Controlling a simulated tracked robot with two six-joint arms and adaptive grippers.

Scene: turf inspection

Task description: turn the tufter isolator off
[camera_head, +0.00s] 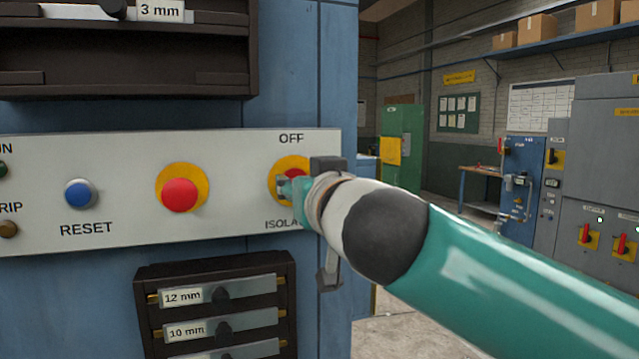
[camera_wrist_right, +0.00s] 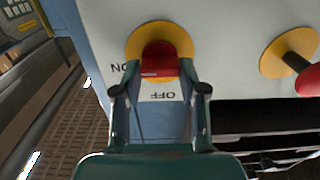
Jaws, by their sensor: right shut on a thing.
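The tufter isolator is a red handle (camera_head: 291,173) on a round yellow plate (camera_head: 276,166), at the right end of the pale control panel (camera_head: 235,222). OFF is printed above it. The ISOLATOR label below is partly covered by my arm. My right gripper (camera_head: 288,187) is shut on the handle. In the right wrist view the red handle (camera_wrist_right: 160,57) sits between the fingers of the gripper (camera_wrist_right: 160,82). There the OFF label shows upside down below the handle and ON at its left. I cannot tell the handle's exact angle. My left gripper is not in view.
A red push button (camera_head: 180,195) on yellow and a blue RESET button (camera_head: 80,193) are left of the isolator. A dark rack (camera_head: 144,315) with labelled gauge bars hangs below the panel, another above. Grey cabinets (camera_head: 602,150) with red switches stand at the far right.

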